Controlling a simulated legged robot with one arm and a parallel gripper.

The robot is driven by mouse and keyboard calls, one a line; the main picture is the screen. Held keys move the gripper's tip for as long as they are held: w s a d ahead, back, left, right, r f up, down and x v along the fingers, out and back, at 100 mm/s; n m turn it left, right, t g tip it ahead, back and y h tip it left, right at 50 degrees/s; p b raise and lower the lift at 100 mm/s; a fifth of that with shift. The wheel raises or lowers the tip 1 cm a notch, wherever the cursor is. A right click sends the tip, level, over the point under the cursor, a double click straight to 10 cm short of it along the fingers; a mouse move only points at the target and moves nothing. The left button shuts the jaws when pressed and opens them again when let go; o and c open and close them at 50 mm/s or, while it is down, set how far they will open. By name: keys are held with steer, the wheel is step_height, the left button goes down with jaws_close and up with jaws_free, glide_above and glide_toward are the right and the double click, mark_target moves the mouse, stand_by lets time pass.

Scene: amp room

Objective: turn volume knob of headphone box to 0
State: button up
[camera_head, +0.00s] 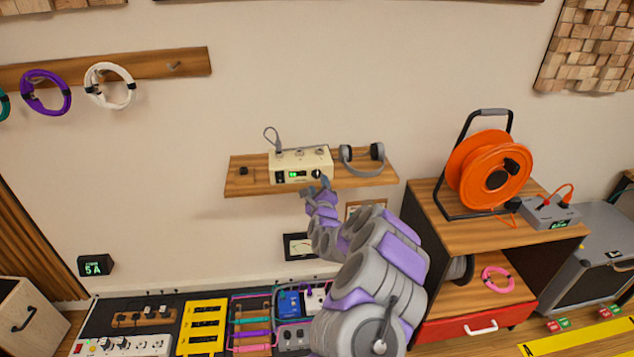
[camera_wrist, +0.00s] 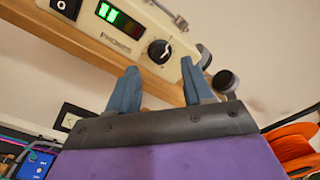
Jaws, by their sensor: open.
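The headphone box (camera_head: 301,164) is a cream unit with a lit green display, standing on a wooden wall shelf (camera_head: 363,181). Its round black volume knob (camera_wrist: 160,51) with a pale pointer mark is at the right of its front; it also shows in the head view (camera_head: 317,174). The box (camera_wrist: 138,20) fills the top of the wrist view. My gripper (camera_wrist: 160,88) has two blue fingers, open and empty, apart from the knob and just below it in that view. In the head view my gripper (camera_head: 318,186) is in front of the box's right end.
Grey headphones (camera_head: 361,158) rest on the shelf right of the box. An orange cable reel (camera_head: 488,172) stands on a wooden cabinet at right. A pedal board with several devices lies below.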

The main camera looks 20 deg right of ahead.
mark_target(317, 177)
steer(key=shift+b+x, duration=0.35)
steer(key=shift+x, duration=1.65)
steer(key=shift+a, duration=0.1)
jaws_close()
